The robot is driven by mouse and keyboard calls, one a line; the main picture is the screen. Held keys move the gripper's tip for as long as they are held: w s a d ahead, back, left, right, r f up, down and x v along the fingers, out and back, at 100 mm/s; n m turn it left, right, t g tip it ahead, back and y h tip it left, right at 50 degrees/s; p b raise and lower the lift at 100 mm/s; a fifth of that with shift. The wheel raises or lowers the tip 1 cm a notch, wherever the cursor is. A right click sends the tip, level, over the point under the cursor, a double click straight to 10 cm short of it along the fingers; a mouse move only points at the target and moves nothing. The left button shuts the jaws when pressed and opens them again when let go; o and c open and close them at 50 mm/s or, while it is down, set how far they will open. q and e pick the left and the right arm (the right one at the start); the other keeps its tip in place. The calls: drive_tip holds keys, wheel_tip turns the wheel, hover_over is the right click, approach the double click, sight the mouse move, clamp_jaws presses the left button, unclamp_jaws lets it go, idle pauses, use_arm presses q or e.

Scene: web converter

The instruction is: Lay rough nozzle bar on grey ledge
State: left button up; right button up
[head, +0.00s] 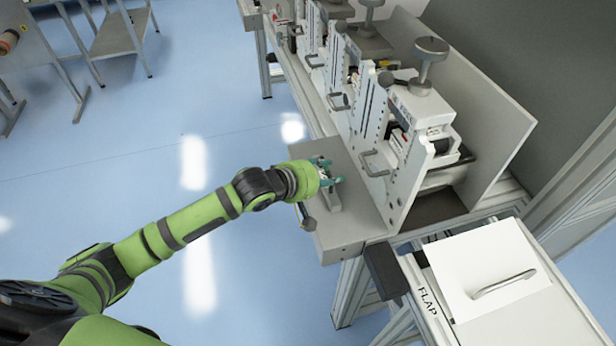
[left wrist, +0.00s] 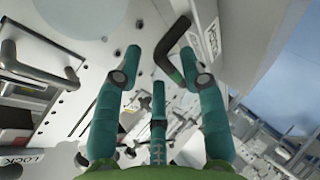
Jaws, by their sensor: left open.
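The grey ledge (head: 358,228) is a flat plate along the front of the machine. A small light grey bar-like piece (head: 333,200) shows on it, partly hidden by my left gripper; I cannot tell for sure that it is the rough nozzle bar. My left gripper (head: 331,172) is over the ledge, its teal fingers apart. In the left wrist view its fingers (left wrist: 161,54) are spread, with no object clearly clamped. A dark bent rod (left wrist: 172,58) shows beside the right-hand finger; contact cannot be told. My right gripper is not in view.
Upright machine units with handles (head: 376,163) and knobs (head: 431,49) stand just behind the ledge. A dark knobbed lever (head: 308,222) is at the ledge's left edge. A white panel with a handle (head: 503,285) is at lower right. Open blue floor (head: 150,170) lies left.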

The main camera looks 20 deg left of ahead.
use_arm(q)
drive_tip(key=b+v, duration=0.1)
drive_tip(key=v, duration=0.9)
drive_tip(key=shift+s, duration=0.25)
drive_tip(key=shift+a, duration=0.15)
